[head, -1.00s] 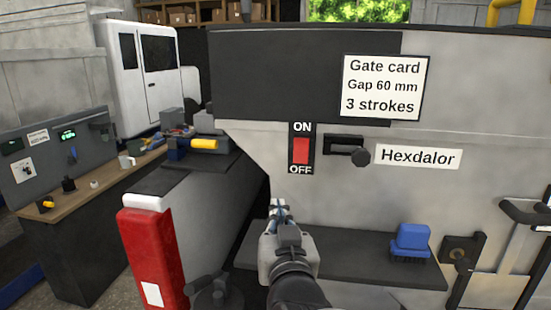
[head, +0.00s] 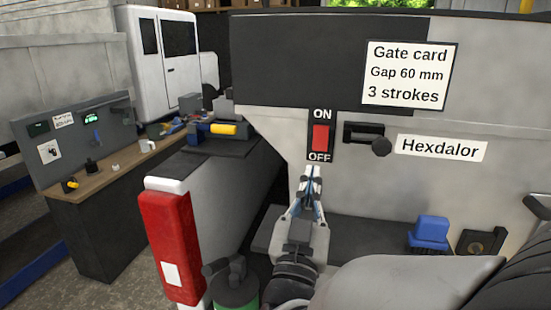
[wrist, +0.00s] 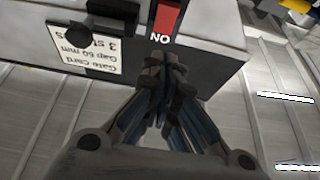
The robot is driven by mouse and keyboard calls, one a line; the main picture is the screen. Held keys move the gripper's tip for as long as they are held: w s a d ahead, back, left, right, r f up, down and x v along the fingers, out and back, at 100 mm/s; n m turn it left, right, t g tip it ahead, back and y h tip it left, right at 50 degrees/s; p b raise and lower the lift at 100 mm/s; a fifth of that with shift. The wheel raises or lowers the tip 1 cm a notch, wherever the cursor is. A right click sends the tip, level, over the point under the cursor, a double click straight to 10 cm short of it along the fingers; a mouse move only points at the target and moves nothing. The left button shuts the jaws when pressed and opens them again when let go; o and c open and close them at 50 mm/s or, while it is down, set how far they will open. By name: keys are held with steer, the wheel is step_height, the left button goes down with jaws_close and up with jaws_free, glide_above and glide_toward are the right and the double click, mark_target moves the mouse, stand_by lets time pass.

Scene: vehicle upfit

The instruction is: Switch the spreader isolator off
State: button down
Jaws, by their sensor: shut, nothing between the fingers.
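The spreader isolator is a red rocker switch (head: 320,138) on a black plate, with ON above it and OFF below, on the grey machine's side. I cannot tell which end of the rocker is pressed in. My gripper (head: 312,171) is shut and empty, with its fingertips pointing up just below the OFF label in the head view. In the upside-down wrist view, the red rocker (wrist: 168,14) is at the top, cut by the frame edge, and the shut fingertips (wrist: 165,62) are just below the ON label in the picture. Contact cannot be made out.
Right of the switch are a black latch with a round knob (head: 381,147) and a "Hexdalor" label (head: 441,148). A gate card (head: 407,75) is above. A blue brush (head: 430,230) sits on the dark shelf (head: 362,232) below. A red and white post (head: 170,245) stands left.

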steer(key=p, duration=0.2)
glide_toward(322, 136)
step_height(322, 136, up, 4)
steer(key=w, duration=0.2)
steer(key=w+d+f, duration=0.1)
steer(key=shift+w+f, duration=0.1)
steer(key=shift+w, duration=0.3)
steer(key=shift+w+d+f, duration=0.1)
steer(key=shift+w+d, duration=0.05)
steer(key=shift+w, duration=0.15)
steer(key=b, duration=0.2)
steer(key=f+b, duration=0.1)
steer(key=b, duration=0.1)
steer(key=shift+w+f+t, duration=0.15)
steer(key=shift+w+t, duration=0.15)
steer(key=shift+t, duration=0.1)
steer(key=shift+r, duration=0.3)
steer(key=shift+d, duration=0.1)
steer(key=shift+b, duration=0.3)
